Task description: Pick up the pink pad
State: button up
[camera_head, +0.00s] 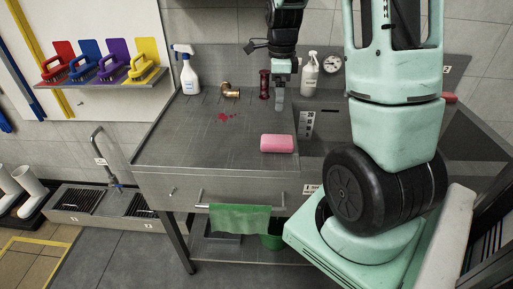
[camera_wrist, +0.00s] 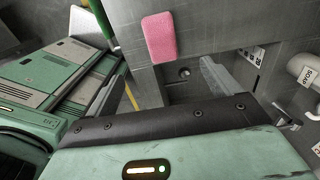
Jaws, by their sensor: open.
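The pink pad (camera_head: 277,143) lies flat on the grey metal counter (camera_head: 195,140), near its front edge and left of the sink. It also shows in the wrist view (camera_wrist: 160,38), at the top, beyond my fingers. My gripper (camera_head: 279,97) hangs above the counter, behind the pad in the head view. In the wrist view my gripper (camera_wrist: 172,80) has its two fingers wide apart with nothing between them. The fingers are apart from the pad.
A white spray bottle (camera_head: 187,72), a brass fitting (camera_head: 230,91) and another bottle (camera_head: 309,75) stand along the back of the counter. A red stain (camera_head: 224,117) marks its top. A green cloth (camera_head: 240,220) hangs from the front rail. The counter left of the pad is clear.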

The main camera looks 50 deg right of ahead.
jog(key=p, duration=0.2)
send_over(278, 139)
jog(key=f, duration=1.2)
jog(key=shift+w+a, duration=0.2)
jog(key=shift+a, duration=0.05)
jog(key=shift+s+d+f+p, duration=0.1)
jog(key=shift+f+p, duration=0.4)
jog(key=shift+f, duration=0.85)
jog(key=shift+s+d+f+p, duration=0.1)
jog(key=shift+f+p, duration=0.35)
jog(key=shift+f, duration=0.85)
jog(key=c, duration=1.1)
